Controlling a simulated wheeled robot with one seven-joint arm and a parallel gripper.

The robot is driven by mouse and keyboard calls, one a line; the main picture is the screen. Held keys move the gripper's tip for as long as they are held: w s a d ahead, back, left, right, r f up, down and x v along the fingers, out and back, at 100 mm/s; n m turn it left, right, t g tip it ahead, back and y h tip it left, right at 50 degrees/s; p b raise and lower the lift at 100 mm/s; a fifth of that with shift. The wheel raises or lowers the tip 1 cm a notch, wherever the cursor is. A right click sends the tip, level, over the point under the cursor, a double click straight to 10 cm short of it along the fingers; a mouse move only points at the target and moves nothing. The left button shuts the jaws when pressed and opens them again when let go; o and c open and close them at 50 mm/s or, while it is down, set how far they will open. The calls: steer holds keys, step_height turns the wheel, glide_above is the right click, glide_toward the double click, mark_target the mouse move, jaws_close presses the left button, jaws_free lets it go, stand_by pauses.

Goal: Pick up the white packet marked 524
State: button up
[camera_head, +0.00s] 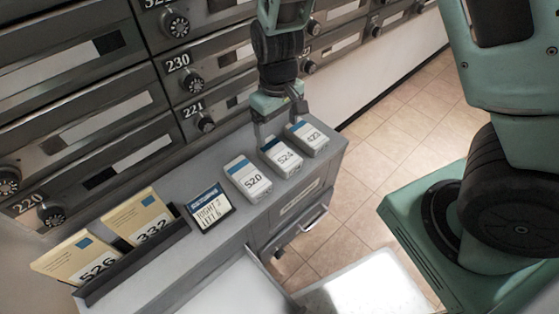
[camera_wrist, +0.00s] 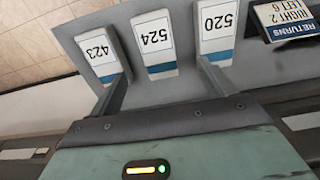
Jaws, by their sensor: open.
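The white packet marked 524 (camera_head: 281,157) lies on the grey cabinet top, with a blue band at its far end, between the packets marked 520 (camera_head: 248,178) and 423 (camera_head: 307,137). My gripper (camera_head: 278,124) is open and empty, pointing down at the far end of the 524 packet. In the wrist view, the 524 packet (camera_wrist: 155,42) shows upside down between my two fingers (camera_wrist: 164,78). One finger lines up with the gap towards 423, the other with the gap towards 520. I cannot tell how far the fingertips are above the cabinet top.
A returns sign (camera_head: 209,207) stands left of the packets. A dark rack (camera_head: 140,262) holds yellow envelopes marked 526 (camera_head: 83,262) and 332 (camera_head: 142,217). Mailboxes with dials (camera_head: 175,62) line the wall behind. An open drawer (camera_head: 237,290) juts from the cabinet front.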

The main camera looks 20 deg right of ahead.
mark_target(279, 152)
step_height(279, 152, down, 6)
steer(key=shift+r+b, duration=0.15)
steer(key=shift+b, duration=0.8)
steer(key=f+b, duration=0.1)
steer(key=f, duration=0.1)
steer(key=f+b, duration=0.2)
steer(key=f, duration=0.1)
steer(key=shift+w+d+f, duration=0.15)
steer(key=shift+d, duration=0.05)
steer(key=c, duration=1.1)
